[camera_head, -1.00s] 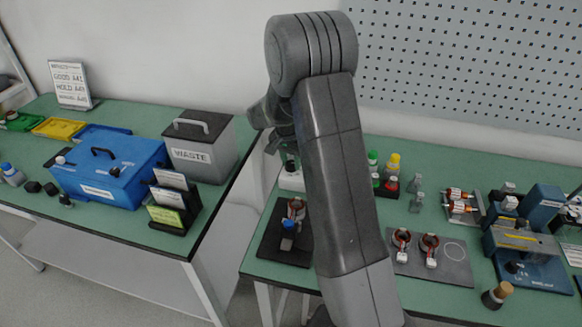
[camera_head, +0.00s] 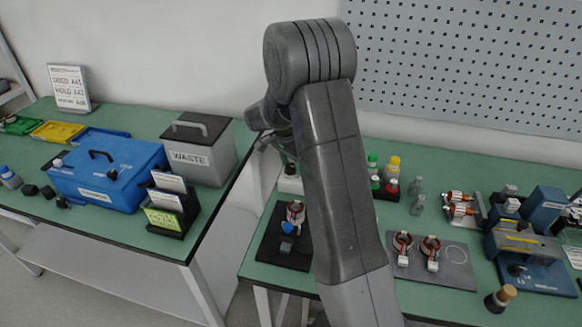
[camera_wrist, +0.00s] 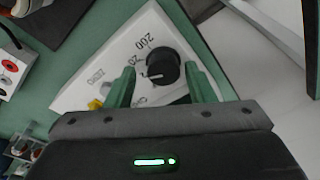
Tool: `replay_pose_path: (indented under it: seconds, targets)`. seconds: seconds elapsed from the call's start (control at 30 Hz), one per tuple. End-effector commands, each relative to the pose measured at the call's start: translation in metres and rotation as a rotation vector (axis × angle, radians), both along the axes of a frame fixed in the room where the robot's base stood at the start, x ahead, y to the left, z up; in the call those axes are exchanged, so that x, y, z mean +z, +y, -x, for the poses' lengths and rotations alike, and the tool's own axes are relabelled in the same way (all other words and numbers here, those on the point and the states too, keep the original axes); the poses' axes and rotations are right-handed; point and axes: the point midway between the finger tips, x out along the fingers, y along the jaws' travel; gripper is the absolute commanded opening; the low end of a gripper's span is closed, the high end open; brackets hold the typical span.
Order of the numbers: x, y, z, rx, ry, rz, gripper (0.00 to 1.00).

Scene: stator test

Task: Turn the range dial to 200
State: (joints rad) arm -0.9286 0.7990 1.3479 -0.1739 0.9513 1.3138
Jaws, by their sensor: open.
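The range dial (camera_wrist: 163,66) is a round black knob with a white pointer line. It sits on a white panel (camera_wrist: 105,74) printed with 200, 20 and other marks. The pointer faces left in the wrist view, below the 20 and away from the 200. My gripper (camera_wrist: 160,71) is open, with one green finger on each side of the dial. I cannot tell whether the fingers touch it. In the head view my arm hides most of the meter; a white part (camera_head: 290,184) shows left of the arm.
A black mat (camera_head: 270,250) with a copper-wound part (camera_head: 295,212) lies in front of the meter. Bottles (camera_head: 392,167) stand right of my arm. A grey mat (camera_head: 455,272) holds two wound parts. A waste bin (camera_head: 205,150) and blue box (camera_head: 120,180) stand on the left table.

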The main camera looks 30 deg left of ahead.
Motion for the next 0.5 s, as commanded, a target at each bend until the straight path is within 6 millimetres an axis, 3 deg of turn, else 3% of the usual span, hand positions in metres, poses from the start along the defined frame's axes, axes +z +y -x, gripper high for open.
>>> replay_pose_path:
  seconds: [0.17, 0.5]
  targets:
    - [0.013, 0.001, 0.0, 0.0, -0.001, -0.002, 0.49]
    - [0.06, 0.001, 0.0, 0.002, -0.002, -0.003, 0.49]
